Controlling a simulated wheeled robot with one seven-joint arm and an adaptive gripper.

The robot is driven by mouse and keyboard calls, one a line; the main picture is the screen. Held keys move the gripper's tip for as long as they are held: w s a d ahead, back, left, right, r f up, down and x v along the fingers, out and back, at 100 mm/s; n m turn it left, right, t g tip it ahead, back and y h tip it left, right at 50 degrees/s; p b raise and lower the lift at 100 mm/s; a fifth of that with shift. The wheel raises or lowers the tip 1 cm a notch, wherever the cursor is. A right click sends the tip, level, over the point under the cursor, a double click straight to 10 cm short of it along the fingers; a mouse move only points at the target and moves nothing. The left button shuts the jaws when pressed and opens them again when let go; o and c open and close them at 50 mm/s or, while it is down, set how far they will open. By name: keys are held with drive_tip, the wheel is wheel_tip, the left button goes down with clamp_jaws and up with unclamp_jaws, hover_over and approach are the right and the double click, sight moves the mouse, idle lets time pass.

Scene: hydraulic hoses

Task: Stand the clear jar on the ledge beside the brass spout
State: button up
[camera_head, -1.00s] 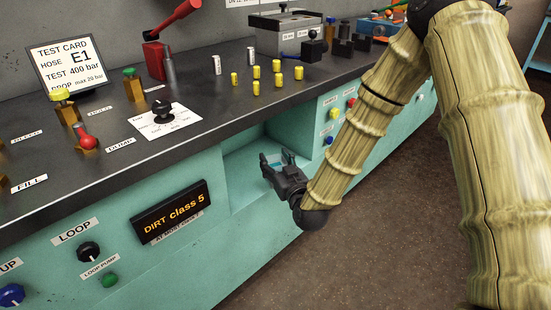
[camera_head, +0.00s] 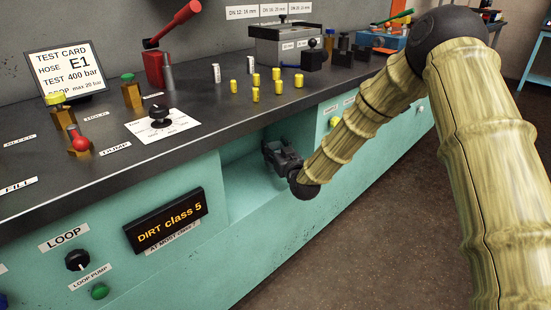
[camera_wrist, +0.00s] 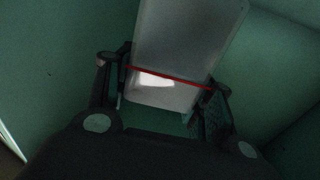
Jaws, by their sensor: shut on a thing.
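The clear jar (camera_wrist: 185,45) shows in the wrist view as a pale, see-through block with a red line across it. It leans a little in that picture. My gripper (camera_wrist: 168,86) has one finger on each side of the jar near the red line and is shut on it. In the head view my gripper (camera_head: 275,152) is at the teal recess (camera_head: 240,185) under the counter edge. The jar cannot be made out there. Whether the jar touches the recess floor, the ledge, cannot be told. The brass spout does not show in either view.
The dark counter (camera_head: 205,115) overhangs the recess. The DIRT class 5 display (camera_head: 165,220) is on the panel left of the recess. Yellow fittings (camera_head: 256,80), a red lever (camera_head: 175,25) and a grey box (camera_head: 285,45) stand on the counter. The floor (camera_head: 350,235) in front is clear.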

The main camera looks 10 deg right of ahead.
drive_tip(key=shift+f+b, duration=0.7)
drive_tip(key=shift+f, duration=0.95)
drive_tip(key=shift+f, duration=0.15)
drive_tip(key=o, duration=1)
drive_tip(key=shift+s, duration=0.2)
drive_tip(key=p+v, duration=0.2)
drive_tip(key=v, duration=0.9)
drive_tip(key=shift+s+p, duration=0.35)
